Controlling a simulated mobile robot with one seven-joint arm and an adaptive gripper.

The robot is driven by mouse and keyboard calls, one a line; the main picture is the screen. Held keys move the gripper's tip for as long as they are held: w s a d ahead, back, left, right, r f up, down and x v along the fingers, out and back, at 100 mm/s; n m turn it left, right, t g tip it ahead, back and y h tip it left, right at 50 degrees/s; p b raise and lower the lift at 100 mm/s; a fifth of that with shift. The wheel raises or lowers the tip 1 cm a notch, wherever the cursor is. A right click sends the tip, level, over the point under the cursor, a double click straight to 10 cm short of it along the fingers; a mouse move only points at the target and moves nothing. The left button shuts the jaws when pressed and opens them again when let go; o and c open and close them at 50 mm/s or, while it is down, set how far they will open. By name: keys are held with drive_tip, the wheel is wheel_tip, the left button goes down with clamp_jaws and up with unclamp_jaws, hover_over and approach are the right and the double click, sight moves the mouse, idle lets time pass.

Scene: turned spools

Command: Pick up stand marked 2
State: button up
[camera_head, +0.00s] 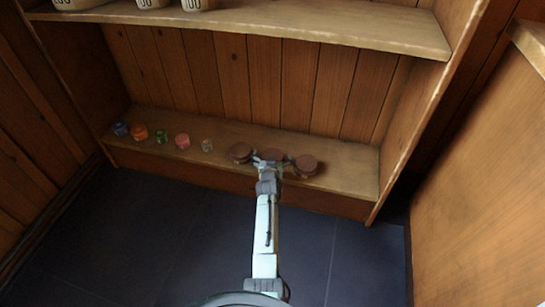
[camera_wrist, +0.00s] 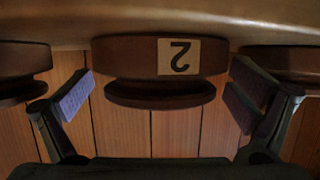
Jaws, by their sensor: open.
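The stand marked 2 (camera_wrist: 135,55) is a dark brown turned spool with a pale label bearing a 2, which appears upside down in the wrist view. It stands on the low shelf as the middle one of three brown spools; in the head view its top (camera_head: 272,154) shows just past my gripper (camera_head: 268,163), which hides part of it. In the wrist view my gripper (camera_wrist: 163,97) is open, with one finger to each side of the stand and a gap on both sides. Nothing is held.
Similar brown spools stand close on the left (camera_head: 240,152) and right (camera_head: 305,165). Several small coloured items, such as a pink one (camera_head: 182,141), sit further left on the low shelf (camera_head: 345,170). An upper shelf (camera_head: 300,24) holds white labelled containers.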

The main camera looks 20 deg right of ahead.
drive_tip(key=shift+s+r, duration=0.1)
drive_tip(key=shift+r, duration=0.05)
drive_tip(key=shift+c, duration=0.2)
drive_tip(key=c, duration=1.3)
